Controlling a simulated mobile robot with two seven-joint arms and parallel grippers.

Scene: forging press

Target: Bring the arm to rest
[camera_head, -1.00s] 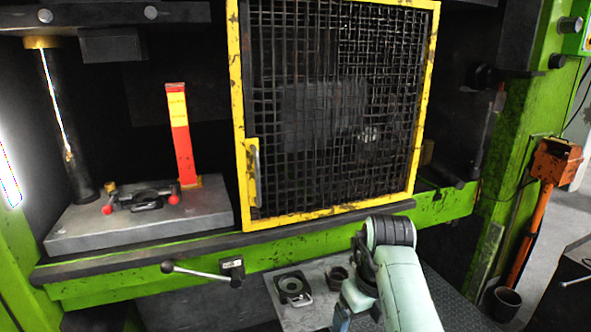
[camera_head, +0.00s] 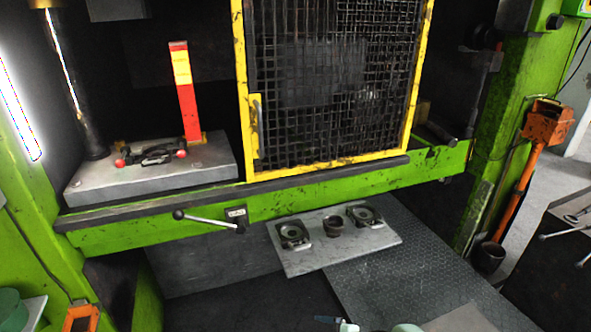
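My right arm shows only as a small pale-green piece at the bottom edge of the head view. What looks like the tip of my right gripper (camera_head: 338,323) is beside it, mostly cut off by the frame, so whether it is open or shut is hidden. I see nothing held there. My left gripper is not in view. The arm is low and apart from the press and its grey plate (camera_head: 300,266).
The yellow-framed mesh guard (camera_head: 245,130) stands in front of the press. A lever (camera_head: 205,219) juts from the green beam (camera_head: 300,204). The grey plate bears two dark fixtures and a cup-like part. An orange stand (camera_head: 530,165) is at right. The dark floor mat (camera_head: 400,275) is clear.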

